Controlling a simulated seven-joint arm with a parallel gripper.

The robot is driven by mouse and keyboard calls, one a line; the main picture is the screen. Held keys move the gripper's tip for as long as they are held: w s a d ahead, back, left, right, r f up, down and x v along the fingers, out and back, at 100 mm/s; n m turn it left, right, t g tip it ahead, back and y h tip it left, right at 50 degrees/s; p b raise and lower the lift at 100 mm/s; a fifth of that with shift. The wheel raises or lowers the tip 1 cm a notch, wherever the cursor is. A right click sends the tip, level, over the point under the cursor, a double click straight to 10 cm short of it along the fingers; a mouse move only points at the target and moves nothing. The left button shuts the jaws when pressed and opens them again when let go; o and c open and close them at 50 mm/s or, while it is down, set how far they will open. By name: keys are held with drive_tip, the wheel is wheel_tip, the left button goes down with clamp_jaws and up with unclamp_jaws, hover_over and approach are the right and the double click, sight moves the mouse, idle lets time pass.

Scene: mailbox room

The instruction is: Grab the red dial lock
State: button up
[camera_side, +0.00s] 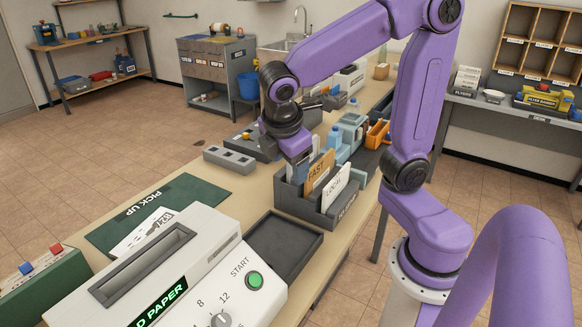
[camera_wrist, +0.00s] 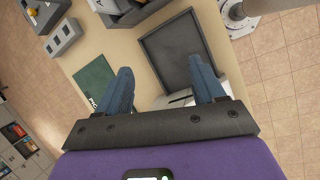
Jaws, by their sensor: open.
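I cannot pick out a red dial lock for certain in either view. In the side view, my gripper (camera_side: 300,160) hangs above the counter at the dark card sorter (camera_side: 290,200); its fingertips are hard to make out there. In the wrist view, my gripper (camera_wrist: 160,68) shows two blue-grey fingers spread wide apart with nothing held between them. A dark shallow tray (camera_wrist: 158,48) lies below and between the fingers in that view.
A green PICK UP mat (camera_side: 197,190) and a white machine with a green START button (camera_side: 254,280) occupy the near counter. A grey socketed block (camera_side: 230,160) and blue bottles (camera_side: 334,138) stand near the sorter. A green box with blue and red knobs (camera_side: 45,285) sits at left.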

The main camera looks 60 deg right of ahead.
drive_tip(key=w+d+n+g+h, duration=0.25)
drive_tip(key=w+d+h, duration=0.75)
drive_tip(key=w+d, duration=0.9)
drive_tip(key=shift+n+y, duration=0.3)
drive_tip(key=shift+n, duration=0.15)
drive_tip(key=f, duration=0.6)
drive_tip(key=w+a+f, duration=0.1)
drive_tip(key=f, duration=0.4)
drive_tip(key=a+f, duration=0.1)
drive_tip(key=f, duration=0.5)
drive_tip(key=shift+w+f, duration=0.25)
drive_tip(key=shift+f, duration=0.1)
drive_tip(key=x, duration=1.2)
drive_tip(key=shift+w+d, duration=0.1)
drive_tip(key=shift+f+x, duration=0.1)
drive_tip(key=shift+x, duration=1.2)
drive_tip(key=shift+f+x, duration=0.15)
drive_tip(key=shift+x, duration=1.2)
drive_tip(key=shift+w, duration=0.15)
drive_tip(key=c, duration=1.1)
